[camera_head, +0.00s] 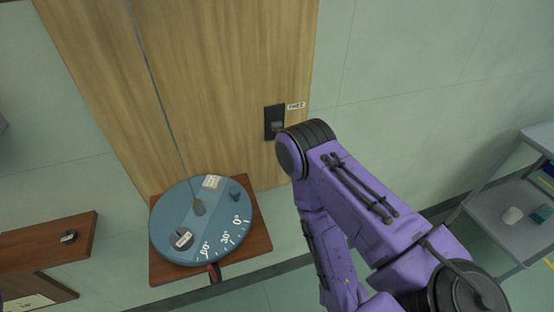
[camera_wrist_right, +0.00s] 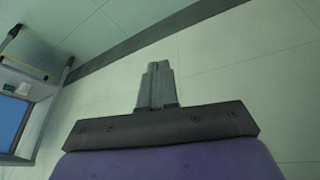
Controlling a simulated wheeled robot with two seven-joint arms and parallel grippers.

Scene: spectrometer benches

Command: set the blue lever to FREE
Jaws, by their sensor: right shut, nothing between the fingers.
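A small dark switch plate (camera_head: 274,122) with a stubby dark grey lever (camera_head: 277,127) sits on the wooden panel, just left of my right arm's elbow. A white label at its upper right is small and seems to read FREE. I cannot make out a clearly blue lever on it. My right gripper (camera_wrist_right: 158,82) is shut and empty in the right wrist view, pointing at plain wall. My left gripper is not in view.
A wooden ledge (camera_head: 50,240) is at left. A grey shelf rack (camera_head: 500,215) stands at right. The wall right of the panel is bare.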

